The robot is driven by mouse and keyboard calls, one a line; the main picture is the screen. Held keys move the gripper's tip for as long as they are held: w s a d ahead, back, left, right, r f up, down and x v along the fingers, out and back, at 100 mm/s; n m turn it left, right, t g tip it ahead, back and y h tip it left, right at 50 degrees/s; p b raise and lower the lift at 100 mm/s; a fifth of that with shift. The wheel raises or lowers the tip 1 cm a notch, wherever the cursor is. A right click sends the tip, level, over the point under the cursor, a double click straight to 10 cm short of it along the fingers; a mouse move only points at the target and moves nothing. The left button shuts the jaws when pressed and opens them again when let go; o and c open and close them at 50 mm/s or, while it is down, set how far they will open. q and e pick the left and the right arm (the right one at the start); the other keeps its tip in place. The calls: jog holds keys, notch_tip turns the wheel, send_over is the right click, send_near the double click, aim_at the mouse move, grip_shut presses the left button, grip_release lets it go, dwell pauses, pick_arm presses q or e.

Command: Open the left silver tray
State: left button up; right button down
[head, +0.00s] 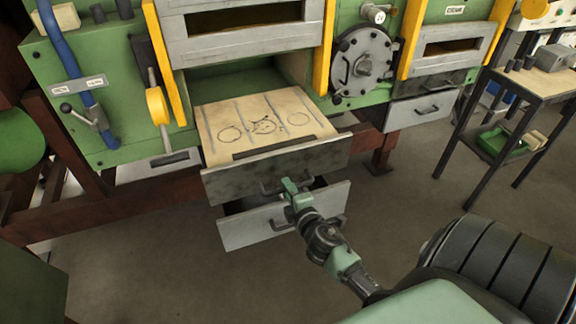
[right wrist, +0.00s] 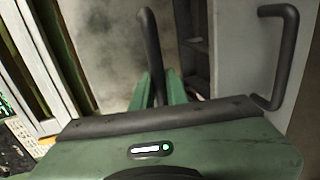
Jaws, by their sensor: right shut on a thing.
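Below the left furnace opening, a silver tray (head: 243,232) with a dark handle stands partly pulled out. Above it is a drawer with a dark mottled grey front (head: 230,183), pulled out far, with a tan marked surface inside. My right gripper (head: 288,188) is in front of these two fronts. It is shut on the dark handle (right wrist: 150,50) of the mottled drawer. In the right wrist view the light silver front with its own handle (right wrist: 289,55) is at the right, apart from the fingers. My left gripper is not in view.
A second silver drawer (head: 400,116) is shut under the right furnace opening. A dark-framed table (head: 545,82) stands at the right. The floor (head: 150,270) in front of the left drawers is clear.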

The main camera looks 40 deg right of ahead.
jog(key=c, duration=1.4)
grip_release()
jog(key=b+v, duration=0.1)
jog(key=v, duration=0.6)
jog(key=shift+s, duration=0.4)
jog(key=shift+a, duration=0.1)
jog(key=s+a+f+m+g+y, duration=0.1)
jog(key=s+a+f+m+g, duration=0.15)
jog(key=f, duration=0.75)
jog(key=s+a+f+m+g+y, duration=0.15)
jog(key=s+f, duration=0.25)
jog(key=f, duration=0.6)
jog(key=s+a+f+m+g+y, duration=0.1)
jog(key=s+a+f+m+g, duration=0.2)
jog(key=f, duration=0.7)
jog(key=s+a+f+m+g, duration=0.1)
jog(key=s+a+f+g, duration=0.1)
jog(key=s+f, duration=0.3)
jog(key=s+a+f+m+g+y, duration=0.1)
jog(key=s+f, duration=0.5)
jog(key=s, duration=0.6)
jog(key=s+a+f+m+g, duration=0.2)
jog(key=s+f, duration=0.3)
jog(key=s, duration=0.4)
jog(key=shift+s+a+f+m+g, duration=0.4)
jog(key=shift+m+g, duration=0.1)
jog(key=shift+g, duration=0.4)
